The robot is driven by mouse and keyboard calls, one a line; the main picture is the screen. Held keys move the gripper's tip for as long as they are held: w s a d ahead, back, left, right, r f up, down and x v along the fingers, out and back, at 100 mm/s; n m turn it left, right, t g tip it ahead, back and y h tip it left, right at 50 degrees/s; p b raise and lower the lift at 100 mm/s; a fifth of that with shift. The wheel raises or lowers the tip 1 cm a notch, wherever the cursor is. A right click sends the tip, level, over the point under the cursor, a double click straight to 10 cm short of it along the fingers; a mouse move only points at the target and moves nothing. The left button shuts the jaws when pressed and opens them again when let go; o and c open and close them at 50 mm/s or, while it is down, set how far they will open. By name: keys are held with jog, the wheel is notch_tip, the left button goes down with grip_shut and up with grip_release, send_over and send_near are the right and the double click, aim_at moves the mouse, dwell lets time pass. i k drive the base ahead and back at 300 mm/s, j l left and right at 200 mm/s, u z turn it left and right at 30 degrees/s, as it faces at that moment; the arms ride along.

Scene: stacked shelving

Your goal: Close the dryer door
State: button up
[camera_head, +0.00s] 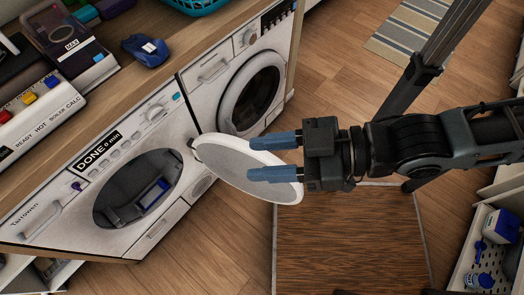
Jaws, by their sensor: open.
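The dryer (62,219) is the left of two white machines under the wooden shelf, with a "DONE 0 min" label on its front. Its round opening shows dark, with a blue and dark object (152,194) inside. The dryer door (225,168) is a round white-rimmed grey disc, swung open to the right and standing out from the front. My gripper (272,157) is open, with two blue fingers pointing left. The fingers overlap the right part of the door in this view. I cannot tell whether they touch it.
A second machine (217,97) with a closed round door stands right of the dryer.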

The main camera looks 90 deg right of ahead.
aim_at(228, 157)
jog(key=k+l+u, duration=0.4)
jog(key=k+l, duration=0.5)
jog(key=l, duration=0.4)
jog(key=k+l+u, duration=0.35)
jog(key=k+l, duration=0.65)
